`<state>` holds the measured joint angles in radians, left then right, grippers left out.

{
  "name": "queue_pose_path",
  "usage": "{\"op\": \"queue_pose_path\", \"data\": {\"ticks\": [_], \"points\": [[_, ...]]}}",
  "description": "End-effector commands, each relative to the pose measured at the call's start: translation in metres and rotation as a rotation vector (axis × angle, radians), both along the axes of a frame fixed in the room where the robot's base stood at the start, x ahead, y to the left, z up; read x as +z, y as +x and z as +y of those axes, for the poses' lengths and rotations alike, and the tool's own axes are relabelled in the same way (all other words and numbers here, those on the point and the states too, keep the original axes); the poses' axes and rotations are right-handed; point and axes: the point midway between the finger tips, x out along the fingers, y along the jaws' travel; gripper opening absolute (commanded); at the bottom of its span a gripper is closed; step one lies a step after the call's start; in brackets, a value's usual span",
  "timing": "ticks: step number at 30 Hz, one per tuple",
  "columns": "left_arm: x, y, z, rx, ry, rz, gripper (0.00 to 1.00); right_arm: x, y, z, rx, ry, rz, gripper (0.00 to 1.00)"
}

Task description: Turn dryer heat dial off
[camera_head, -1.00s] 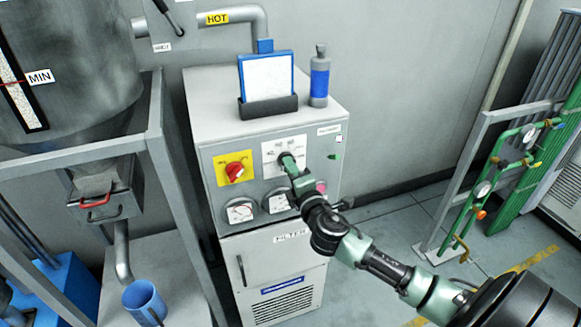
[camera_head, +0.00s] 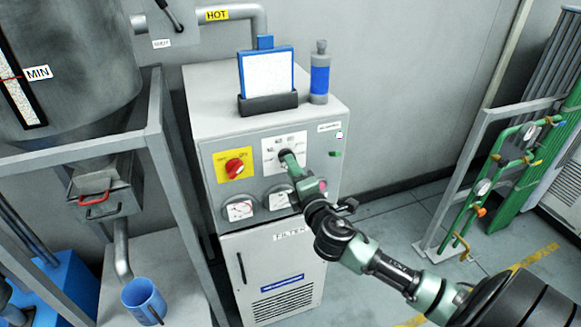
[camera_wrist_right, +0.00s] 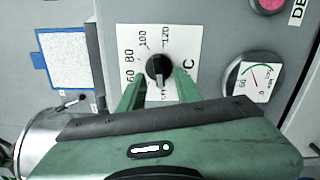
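The dryer's heat dial (camera_wrist_right: 158,70) is a black knob with a pale mark, on a white plate (camera_wrist_right: 130,45) printed with temperature numbers and a C. In the head view the plate (camera_head: 270,150) is on the upper front panel, and my gripper largely covers the knob. My right gripper (camera_head: 288,157) reaches the dial from the front. In the right wrist view its green fingers (camera_wrist_right: 159,80) stand apart on either side of the knob, with visible gaps. I cannot tell the exact setting. My left gripper is out of view.
A red switch on a yellow plate (camera_head: 235,167) is left of the dial. Gauges (camera_head: 240,209) sit below, near my gripper. A green pipe rack (camera_head: 487,185) is at right.

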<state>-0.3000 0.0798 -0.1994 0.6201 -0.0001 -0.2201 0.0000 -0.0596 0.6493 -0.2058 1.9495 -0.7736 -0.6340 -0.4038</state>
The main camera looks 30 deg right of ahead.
Motion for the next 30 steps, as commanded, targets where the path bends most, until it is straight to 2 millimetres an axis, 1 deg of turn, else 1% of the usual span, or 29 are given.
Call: {"op": "queue_pose_path", "data": {"ticks": [1,6,9,12,30], "points": [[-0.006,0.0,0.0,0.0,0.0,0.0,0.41,-0.004,-0.01,0.003,0.003,-0.001,0.002,0.34],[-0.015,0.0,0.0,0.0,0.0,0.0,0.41,-0.004,-0.037,0.009,0.002,-0.001,0.003,0.34],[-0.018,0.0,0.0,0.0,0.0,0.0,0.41,-0.003,-0.048,0.012,0.001,-0.001,0.001,0.34],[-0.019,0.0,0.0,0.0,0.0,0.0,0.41,-0.002,-0.055,0.013,0.0,-0.003,0.002,0.34],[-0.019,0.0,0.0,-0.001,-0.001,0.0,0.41,-0.002,-0.056,0.013,-0.001,0.0,0.003,0.34]]}}
